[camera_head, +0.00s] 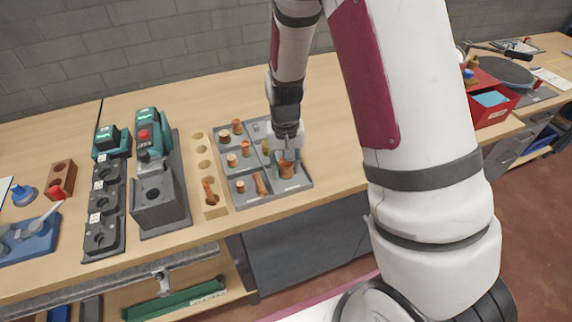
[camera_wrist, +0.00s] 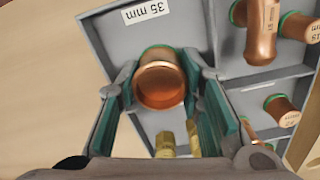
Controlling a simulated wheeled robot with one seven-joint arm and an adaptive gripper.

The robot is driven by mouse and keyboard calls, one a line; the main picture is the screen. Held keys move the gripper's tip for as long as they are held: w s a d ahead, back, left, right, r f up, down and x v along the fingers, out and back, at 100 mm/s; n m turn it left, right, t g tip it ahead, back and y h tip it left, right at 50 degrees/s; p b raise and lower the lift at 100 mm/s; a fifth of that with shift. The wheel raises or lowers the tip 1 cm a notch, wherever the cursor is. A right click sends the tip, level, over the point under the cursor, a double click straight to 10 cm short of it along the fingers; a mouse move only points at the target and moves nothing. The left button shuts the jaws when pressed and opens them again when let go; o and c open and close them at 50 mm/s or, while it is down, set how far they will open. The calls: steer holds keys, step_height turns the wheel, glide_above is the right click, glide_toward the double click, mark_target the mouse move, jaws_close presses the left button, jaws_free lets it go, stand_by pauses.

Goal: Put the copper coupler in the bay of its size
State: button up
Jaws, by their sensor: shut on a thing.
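The copper coupler (camera_head: 287,169) is a short, wide copper sleeve with a green ring; in the wrist view (camera_wrist: 160,82) I look into its open end. My gripper (camera_head: 287,158) is shut on it, and the two teal-padded fingers (camera_wrist: 162,92) flank it. The coupler is over or in the front right bay of the grey sorting tray (camera_head: 264,201). In the wrist view this bay carries a "35 mm" label (camera_wrist: 145,11). I cannot tell whether the coupler touches the bay floor. Its size marking is not visible.
Other bays hold copper fittings (camera_head: 232,160), some marked 15 mm in the wrist view (camera_wrist: 262,30). Brass fittings (camera_wrist: 165,144) show below the coupler there. A wooden holed rack (camera_head: 203,164) and a grey machine stand (camera_head: 160,205) are left. Bench right of the tray is clear.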

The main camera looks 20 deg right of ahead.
steer(key=o, duration=0.9)
steer(key=shift+f, duration=0.15)
steer(key=shift+c, duration=0.2)
step_height(320, 180, up, 13)
steer(key=s+r+n+t, duration=0.1)
steer(key=s+r+t, duration=0.1)
steer(key=s+r, duration=0.6)
steer(key=s+r+n+t, duration=0.2)
steer(key=s+r, duration=0.6)
steer(key=s, duration=0.5)
steer(key=shift+r+t, duration=0.2)
steer(key=shift+t, duration=0.3)
